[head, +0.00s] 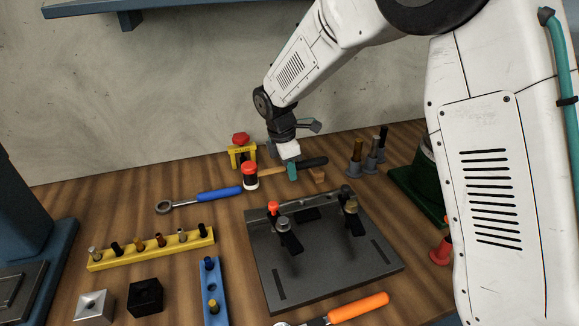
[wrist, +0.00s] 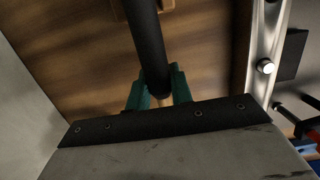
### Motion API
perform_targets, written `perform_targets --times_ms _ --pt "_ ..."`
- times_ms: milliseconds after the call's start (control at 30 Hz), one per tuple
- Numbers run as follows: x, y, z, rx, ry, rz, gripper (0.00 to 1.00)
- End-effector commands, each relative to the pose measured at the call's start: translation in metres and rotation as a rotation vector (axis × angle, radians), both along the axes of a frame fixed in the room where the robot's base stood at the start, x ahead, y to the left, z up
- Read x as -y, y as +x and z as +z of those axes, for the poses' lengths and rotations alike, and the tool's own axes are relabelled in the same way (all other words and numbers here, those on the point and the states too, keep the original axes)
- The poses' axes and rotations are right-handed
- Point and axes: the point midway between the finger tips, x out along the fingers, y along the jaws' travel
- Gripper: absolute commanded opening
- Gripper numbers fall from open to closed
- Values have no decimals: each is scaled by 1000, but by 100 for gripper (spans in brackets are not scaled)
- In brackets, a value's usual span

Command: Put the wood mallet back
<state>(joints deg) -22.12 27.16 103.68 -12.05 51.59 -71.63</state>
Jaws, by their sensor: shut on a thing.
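The mallet (head: 273,171) has a wooden shaft, a black grip (head: 313,162) and a head (head: 250,177) with a red top, a dark band and a pale lower end. It lies roughly level near the back of the bench. My gripper (head: 291,170) has green fingers and is shut on the handle where wood meets black grip. In the wrist view the fingers (wrist: 157,92) straddle the black grip (wrist: 147,45), and the head is out of view. A small wooden block (head: 318,178) is by the grip end. I cannot tell whether the mallet touches it.
A yellow clamp with a red knob (head: 241,150) stands behind the mallet head. A blue-handled wrench (head: 217,194) lies left. Yellow (head: 150,249) and blue (head: 211,290) racks are front left.

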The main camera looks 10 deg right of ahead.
Motion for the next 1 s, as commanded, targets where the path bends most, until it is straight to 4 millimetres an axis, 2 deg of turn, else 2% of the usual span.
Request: perform_targets --times_ms 667,700,800,1000 --pt "0 0 -13 1 0 0 0" --pt "0 0 -14 1 0 0 25" --pt "0 0 -14 1 0 0 47" --pt "0 0 -14 0 0 0 47"
